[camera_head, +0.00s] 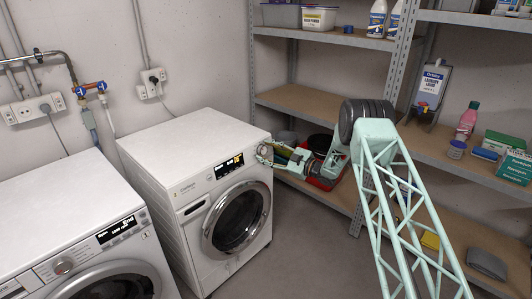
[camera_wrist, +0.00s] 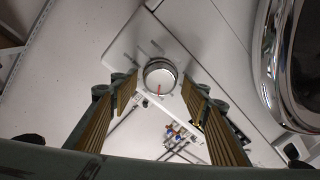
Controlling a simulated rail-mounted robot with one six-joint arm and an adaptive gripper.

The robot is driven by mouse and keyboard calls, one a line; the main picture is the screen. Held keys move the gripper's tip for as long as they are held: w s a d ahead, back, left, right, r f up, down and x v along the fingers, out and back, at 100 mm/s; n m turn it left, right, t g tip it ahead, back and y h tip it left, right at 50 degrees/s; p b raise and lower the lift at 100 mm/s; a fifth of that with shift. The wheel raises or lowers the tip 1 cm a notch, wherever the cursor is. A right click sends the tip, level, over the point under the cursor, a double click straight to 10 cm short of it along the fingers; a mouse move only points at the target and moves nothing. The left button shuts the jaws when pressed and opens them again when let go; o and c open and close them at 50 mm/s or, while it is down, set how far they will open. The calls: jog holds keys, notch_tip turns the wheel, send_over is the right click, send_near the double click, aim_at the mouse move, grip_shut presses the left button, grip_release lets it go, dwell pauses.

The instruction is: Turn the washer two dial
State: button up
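The right white washer (camera_head: 185,150) has a dark lit display (camera_head: 228,166) and a round door (camera_head: 238,218). My gripper (camera_head: 268,153) is at the right end of its control panel. In the wrist view a round silver dial (camera_wrist: 160,77) with a white face and a red pointer mark sits on the white panel. My gripper's two ribbed, brownish fingers (camera_wrist: 158,88) are open, one on each side of the dial, with visible gaps in the picture. I cannot tell whether the tips reach around the dial. In the head view the gripper largely hides the dial.
Metal shelving (camera_head: 300,98) with bottles and boxes stands behind and right of my arm. A red tray (camera_head: 325,180) is on a lower shelf. Grey floor (camera_head: 300,250) is clear in front.

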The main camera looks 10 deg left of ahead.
jog(key=shift+s+d, duration=0.1)
jog(key=shift+d, duration=0.1)
jog(key=v, duration=1.1)
jog(key=shift+s+d, duration=0.2)
jog(key=shift+d, duration=0.05)
dwell(0.4)
